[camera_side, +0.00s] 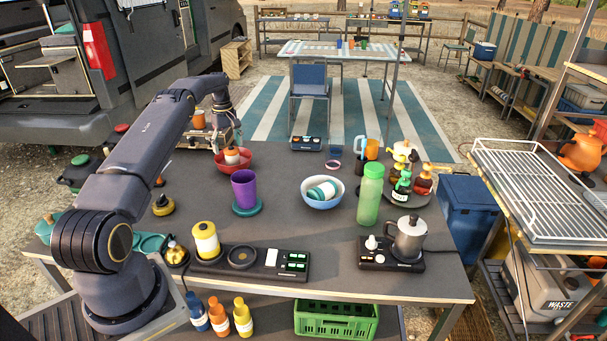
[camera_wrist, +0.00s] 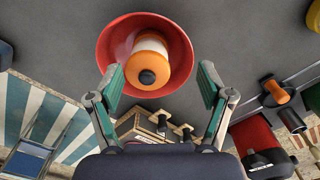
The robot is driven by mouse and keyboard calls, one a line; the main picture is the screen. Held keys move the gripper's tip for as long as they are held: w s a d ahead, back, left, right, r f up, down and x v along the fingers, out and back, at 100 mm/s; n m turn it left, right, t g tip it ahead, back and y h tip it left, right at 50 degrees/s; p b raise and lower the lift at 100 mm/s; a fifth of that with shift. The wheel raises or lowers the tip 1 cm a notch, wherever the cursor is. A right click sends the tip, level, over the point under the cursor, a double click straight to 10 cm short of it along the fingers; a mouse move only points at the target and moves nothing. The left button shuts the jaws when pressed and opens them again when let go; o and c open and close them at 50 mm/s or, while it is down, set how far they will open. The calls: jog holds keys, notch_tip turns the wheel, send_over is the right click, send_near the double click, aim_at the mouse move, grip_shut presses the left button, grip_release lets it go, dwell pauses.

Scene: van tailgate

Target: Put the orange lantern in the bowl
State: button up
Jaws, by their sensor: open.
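The orange lantern (camera_wrist: 150,62), with orange and white bands and a black cap, sits inside the red bowl (camera_wrist: 108,45) in the wrist view. In the side view the lantern (camera_side: 232,155) stands in the red bowl (camera_side: 247,163) at the table's far left. My gripper (camera_wrist: 161,80) is open, one finger on each side of the lantern's capped end in the picture, with visible gaps. Nothing is held. In the side view my gripper (camera_side: 227,138) is just above and behind the bowl, its fingers small and partly unclear.
A blue-and-white bowl (camera_side: 322,203) holds a green-and-white lantern (camera_side: 322,190). A purple cup (camera_side: 244,185) stands near the red bowl. A yellow lantern (camera_side: 206,240) and a green bottle (camera_side: 370,195) stand nearer. The table's middle has free room.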

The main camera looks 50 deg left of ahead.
jog(key=w+d+r+m+t, duration=0.1)
jog(key=w+d+r+m, duration=0.1)
jog(key=d+r, duration=0.65)
jog(key=w+d+r+m, duration=0.3)
jog(key=d+r, duration=0.2)
jog(key=r, duration=0.7)
jog(key=s+d+r+m+t+y, duration=0.1)
jog(key=s+d+r+m, duration=0.2)
jog(key=d, duration=0.5)
jog(key=s+d+r+m+t, duration=0.1)
jog(key=s+d+r, duration=0.1)
jog(key=d+r, duration=0.45)
jog(key=s+d+f+m+t, duration=0.1)
jog(key=s+d+f+m, duration=0.1)
jog(key=s+d, duration=0.3)
jog(key=s+d+f+m, duration=0.3)
jog(key=s+d, duration=0.3)
jog(key=s, duration=0.3)
jog(key=s+d+f+m+t+h, duration=0.1)
jog(key=s+d+f+m, duration=0.1)
jog(key=s+d+m, duration=0.2)
jog(key=s+d, duration=0.2)
jog(key=s, duration=0.1)
jog(key=shift+s+d+f+t, duration=0.15)
jog(key=shift+f+t, duration=0.1)
jog(key=shift+t, duration=0.05)
